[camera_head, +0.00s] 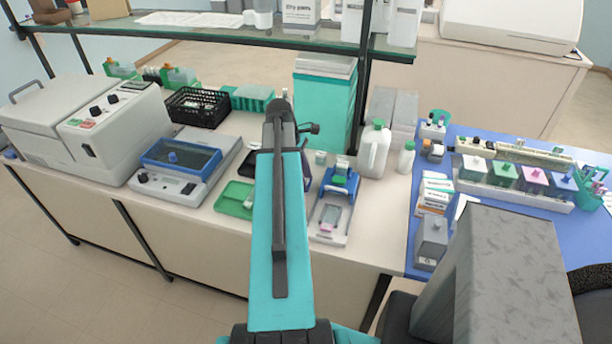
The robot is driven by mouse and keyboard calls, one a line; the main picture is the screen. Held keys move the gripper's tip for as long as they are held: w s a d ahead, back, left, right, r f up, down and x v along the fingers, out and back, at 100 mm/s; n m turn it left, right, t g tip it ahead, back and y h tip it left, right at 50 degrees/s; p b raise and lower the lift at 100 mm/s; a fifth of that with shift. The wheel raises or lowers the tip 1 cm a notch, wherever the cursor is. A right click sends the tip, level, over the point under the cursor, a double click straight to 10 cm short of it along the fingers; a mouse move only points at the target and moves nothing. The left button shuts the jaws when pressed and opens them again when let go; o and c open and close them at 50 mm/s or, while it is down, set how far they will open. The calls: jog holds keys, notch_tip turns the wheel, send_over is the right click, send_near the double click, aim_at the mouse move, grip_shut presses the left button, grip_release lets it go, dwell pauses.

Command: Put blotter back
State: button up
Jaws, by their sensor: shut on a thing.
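My teal arm (278,240) reaches up the middle of the view over the bench. My gripper cannot be made out; the arm's far end hides what lies behind it. Dark parts show on both sides of the arm, and I cannot tell what they belong to. I cannot pick out the blotter for certain. A blue piece with a green top (341,180) sits at the back of a pale board (329,238) to the right of the arm. A small pink item (326,227) lies on the board.
A green tray (234,200) lies left of the arm, beside a blue-framed device (181,158). A teal bin (325,105), a white jug (374,150) and a small bottle (406,159) stand behind. A blue mat (481,227) with staining jars lies right. A glass shelf crosses the back.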

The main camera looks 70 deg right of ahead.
jog(key=shift+f, duration=0.15)
jog(key=o, duration=0.9)
jog(key=shift+w+r, duration=0.1)
jog(key=shift+r, duration=0.2)
jog(key=b+v, duration=0.3)
jog(key=v, duration=0.8)
jog(key=shift+r, duration=0.35)
jog(key=shift+r, duration=0.1)
